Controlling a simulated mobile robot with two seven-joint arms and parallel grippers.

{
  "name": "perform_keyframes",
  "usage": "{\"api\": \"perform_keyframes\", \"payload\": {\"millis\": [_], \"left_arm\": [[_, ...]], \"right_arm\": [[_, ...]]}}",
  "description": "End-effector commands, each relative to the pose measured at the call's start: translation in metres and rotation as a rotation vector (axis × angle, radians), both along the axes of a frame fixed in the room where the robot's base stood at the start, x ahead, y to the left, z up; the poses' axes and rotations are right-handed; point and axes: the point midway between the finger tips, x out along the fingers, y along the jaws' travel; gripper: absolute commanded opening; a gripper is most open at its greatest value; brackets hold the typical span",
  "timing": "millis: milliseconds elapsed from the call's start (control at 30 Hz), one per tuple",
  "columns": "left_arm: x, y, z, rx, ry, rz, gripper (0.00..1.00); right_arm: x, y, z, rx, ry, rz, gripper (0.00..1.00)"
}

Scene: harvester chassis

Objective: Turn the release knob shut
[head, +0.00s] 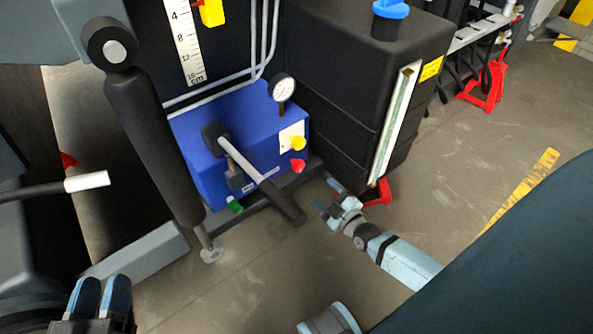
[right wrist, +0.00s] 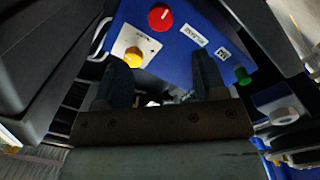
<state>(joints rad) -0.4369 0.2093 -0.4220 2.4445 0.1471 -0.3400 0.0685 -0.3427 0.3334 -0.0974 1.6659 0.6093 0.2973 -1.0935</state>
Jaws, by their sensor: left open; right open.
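The blue pump box (head: 205,135) carries a red knob (head: 298,166), below a yellow knob (head: 298,143) on a white plate, and a green knob (head: 235,205) low at its front corner. In the right wrist view the red knob (right wrist: 160,18) is beside a small white label (right wrist: 194,34) that is hard to read; I take this knob as the release knob. My right gripper (head: 328,196) is open and empty, to the right of and below the knobs, touching none. In its wrist view the yellow knob (right wrist: 133,53) shows beyond the fingers. My left gripper (head: 101,298) is open at the lower left, away from the box.
A pump handle (head: 262,182) with a black grip sticks out from the box, left of my right gripper. A black tank (head: 345,75) stands behind it. A gauge (head: 282,88) tops the box. A dark cylinder (head: 150,140) rises at left.

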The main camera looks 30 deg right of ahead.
Motion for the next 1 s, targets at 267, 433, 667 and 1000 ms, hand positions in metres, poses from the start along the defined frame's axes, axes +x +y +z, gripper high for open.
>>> {"api": "perform_keyframes", "payload": {"millis": [267,433,667,1000], "left_arm": [[0.001,-0.002,-0.030,0.041,0.071,-0.025,0.43],[0.000,-0.003,-0.048,0.071,0.123,-0.045,0.43],[0.003,-0.002,-0.054,0.105,0.113,-0.051,0.43],[0.004,-0.001,-0.053,0.115,0.098,-0.049,0.43]], "right_arm": [[0.055,0.003,-0.002,0.002,-0.003,0.001,0.65],[0.090,0.004,-0.002,0.001,-0.002,0.001,0.65],[0.121,0.005,-0.001,0.002,-0.001,0.001,0.65],[0.129,0.005,0.001,0.001,0.001,0.001,0.65]]}}
